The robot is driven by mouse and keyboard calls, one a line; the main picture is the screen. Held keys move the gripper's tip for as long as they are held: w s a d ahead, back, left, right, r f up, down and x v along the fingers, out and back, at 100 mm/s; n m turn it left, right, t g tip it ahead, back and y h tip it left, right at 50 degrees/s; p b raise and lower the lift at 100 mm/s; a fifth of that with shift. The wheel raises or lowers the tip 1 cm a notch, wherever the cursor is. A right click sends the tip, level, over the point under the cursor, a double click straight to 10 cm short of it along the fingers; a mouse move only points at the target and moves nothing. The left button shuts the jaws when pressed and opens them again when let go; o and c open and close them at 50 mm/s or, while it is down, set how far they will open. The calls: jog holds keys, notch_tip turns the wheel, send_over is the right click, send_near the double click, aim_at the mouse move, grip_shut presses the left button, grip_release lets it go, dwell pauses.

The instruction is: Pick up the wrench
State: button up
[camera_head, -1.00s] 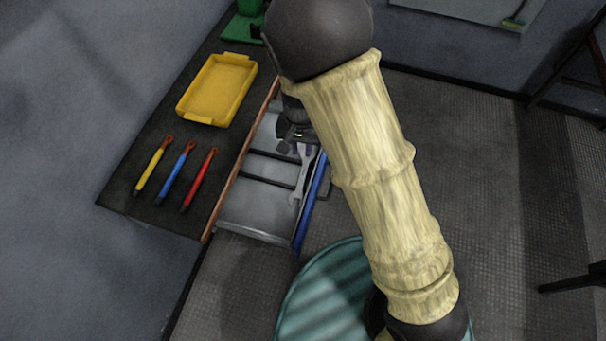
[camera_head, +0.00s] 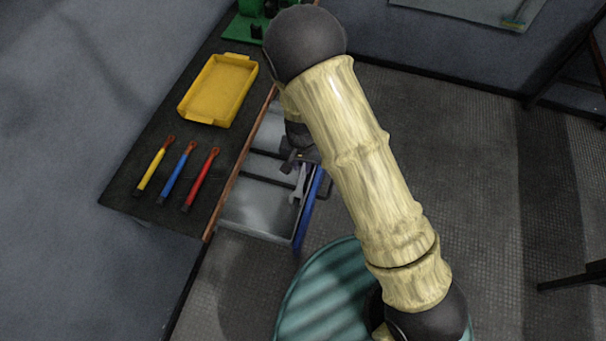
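The grey wrench (camera_head: 299,188) lies along the right side of the open drawer (camera_head: 252,212), next to its blue side wall. Its lower end shows, while its far end is hidden under my gripper. My gripper (camera_head: 301,158) is over the drawer, at the far end of the wrench. Its fingers are small, dark and partly covered by my arm, so I cannot tell whether they are open or touch the wrench.
A dark worktop left of the drawer holds a yellow tray (camera_head: 219,90) and yellow, blue and red-handled tools (camera_head: 176,174). A green device (camera_head: 247,27) stands at its far end. Floor right of my arm is clear, with dark stand legs (camera_head: 570,283) at the right edge.

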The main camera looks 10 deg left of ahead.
aim_at(303, 176)
jog(key=shift+f+p, duration=0.7)
jog(key=shift+f, duration=1.75)
jog(key=shift+d, duration=0.1)
grip_shut()
